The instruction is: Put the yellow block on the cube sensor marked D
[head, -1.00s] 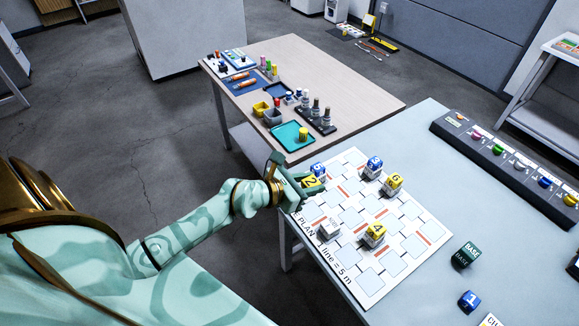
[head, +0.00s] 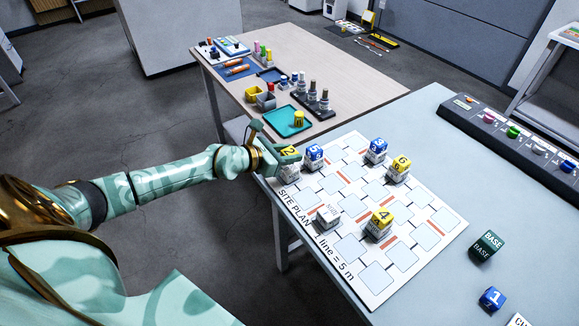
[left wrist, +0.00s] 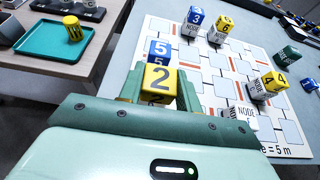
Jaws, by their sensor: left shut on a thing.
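My left gripper (head: 286,155) is shut on the yellow block marked 2 (head: 289,152) at the mat's left corner. The block shows upright between the fingers in the left wrist view (left wrist: 159,80). In the head view a white cube sensor (head: 289,174) shows just below it; I cannot tell whether they touch, and its letter is not readable. Another white cube sensor (head: 328,217) stands with nothing on top. Other yellow blocks, marked 6 (head: 401,163) and 4 (head: 380,217), sit on white cubes. I cannot make out a D anywhere. My right gripper is not seen.
A blue block marked 5 (head: 314,151) stands close beside the held block. A blue block marked 3 (head: 378,145) sits farther back. The site plan mat (head: 350,277) has free squares. A green BASE cube (head: 487,243) and blue block 1 (head: 492,298) stand right of it.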

